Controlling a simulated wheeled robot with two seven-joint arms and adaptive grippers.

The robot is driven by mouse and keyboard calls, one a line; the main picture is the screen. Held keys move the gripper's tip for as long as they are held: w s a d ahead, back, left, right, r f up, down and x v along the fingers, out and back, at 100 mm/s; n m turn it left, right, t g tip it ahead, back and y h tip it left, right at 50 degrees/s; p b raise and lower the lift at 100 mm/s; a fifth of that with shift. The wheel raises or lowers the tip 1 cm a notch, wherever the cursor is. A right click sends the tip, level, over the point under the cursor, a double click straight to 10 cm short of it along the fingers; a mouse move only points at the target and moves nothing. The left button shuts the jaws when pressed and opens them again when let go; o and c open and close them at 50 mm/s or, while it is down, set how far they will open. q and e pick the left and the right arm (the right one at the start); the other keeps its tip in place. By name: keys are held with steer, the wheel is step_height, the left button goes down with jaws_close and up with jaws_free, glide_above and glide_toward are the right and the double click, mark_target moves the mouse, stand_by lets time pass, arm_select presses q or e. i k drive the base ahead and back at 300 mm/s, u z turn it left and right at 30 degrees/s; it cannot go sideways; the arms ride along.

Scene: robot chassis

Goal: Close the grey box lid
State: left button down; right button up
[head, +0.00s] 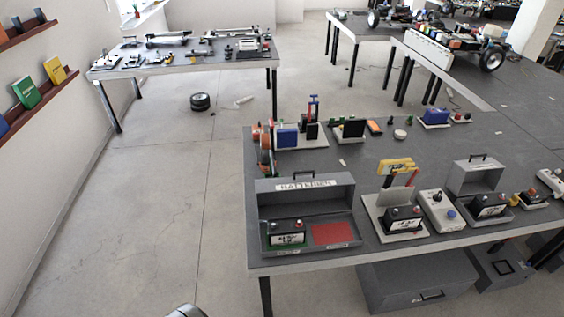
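A large grey box (300,249) stands at the near left corner of the dark table. Its lid (320,204), with a handle on top and a lettered label, stands up open at the back. Inside, a black and white battery (287,232) sits on the green left part. The red right part (331,233) is empty. A smaller grey box (475,178) further right also has a raised panel with a handle, with a battery (488,205) in front of it.
Battery stands and a white switch box (440,211) are right of the large box. Blue and black devices (287,138) stand behind it. Grey cases (417,281) lie under the table. The floor (150,205) to the left is clear, with a wheel (200,102) further back.

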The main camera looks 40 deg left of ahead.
mark_target(309, 195)
steer(key=u, duration=0.5)
steer(key=i, duration=0.65)
steer(key=u, duration=0.2)
